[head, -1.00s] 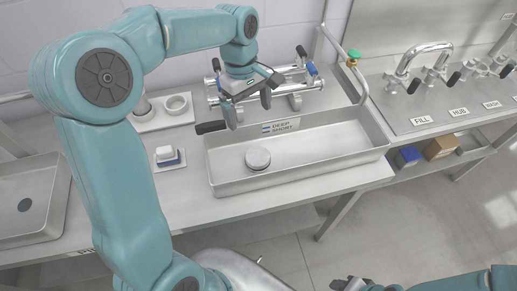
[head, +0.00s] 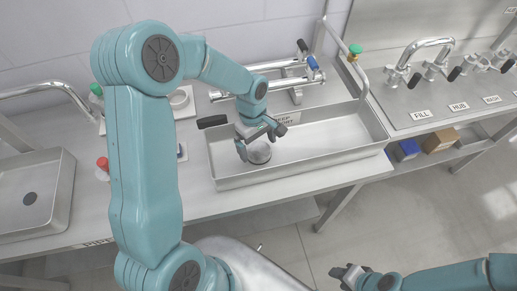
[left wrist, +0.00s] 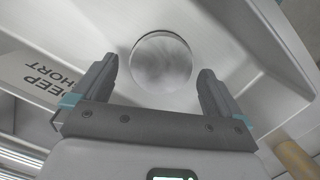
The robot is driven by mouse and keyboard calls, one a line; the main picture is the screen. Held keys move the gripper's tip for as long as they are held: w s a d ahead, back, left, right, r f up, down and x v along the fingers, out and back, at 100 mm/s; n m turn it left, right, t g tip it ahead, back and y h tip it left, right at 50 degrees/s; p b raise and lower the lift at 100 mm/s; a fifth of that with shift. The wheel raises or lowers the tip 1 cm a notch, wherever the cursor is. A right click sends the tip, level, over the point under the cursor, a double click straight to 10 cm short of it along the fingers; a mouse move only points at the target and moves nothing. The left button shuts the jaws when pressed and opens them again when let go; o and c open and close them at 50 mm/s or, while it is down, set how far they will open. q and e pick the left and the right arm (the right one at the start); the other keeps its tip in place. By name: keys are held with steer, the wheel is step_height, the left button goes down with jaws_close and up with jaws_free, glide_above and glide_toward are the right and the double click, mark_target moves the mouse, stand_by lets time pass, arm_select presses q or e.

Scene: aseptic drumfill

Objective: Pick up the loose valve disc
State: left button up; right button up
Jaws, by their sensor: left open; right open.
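The loose valve disc (head: 260,153) is a round, silvery metal piece lying in the steel tray (head: 290,168), left of the tray's middle. My left gripper (head: 259,146) is open over the disc, and its fingers partly cover it in the head view. In the left wrist view the disc (left wrist: 161,61) shows just beyond and between the two open fingertips (left wrist: 157,78). I cannot tell whether a finger touches it. My right gripper (head: 345,272) is at the bottom of the head view, open and empty, away from the table.
Steel pipes with dark handles (head: 290,85) stand behind the tray. A panel with taps and labels (head: 440,100) is to the right. The right part of the tray is empty.

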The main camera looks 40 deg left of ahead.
arm_select(q)
steer(key=shift+w+f, duration=0.1)
steer(key=shift+f, duration=0.45)
steer(key=shift+d, duration=0.15)
steer(key=shift+s+d+r, duration=0.1)
steer(key=shift+s+r, duration=0.05)
steer(key=shift+s, duration=0.35)
steer(key=shift+w+f, duration=0.25)
steer(key=shift+w, duration=0.1)
steer(key=c, duration=1.3)
steer(key=shift+s+r, duration=0.15)
steer(key=shift+r, duration=0.05)
steer(key=shift+c, duration=0.2)
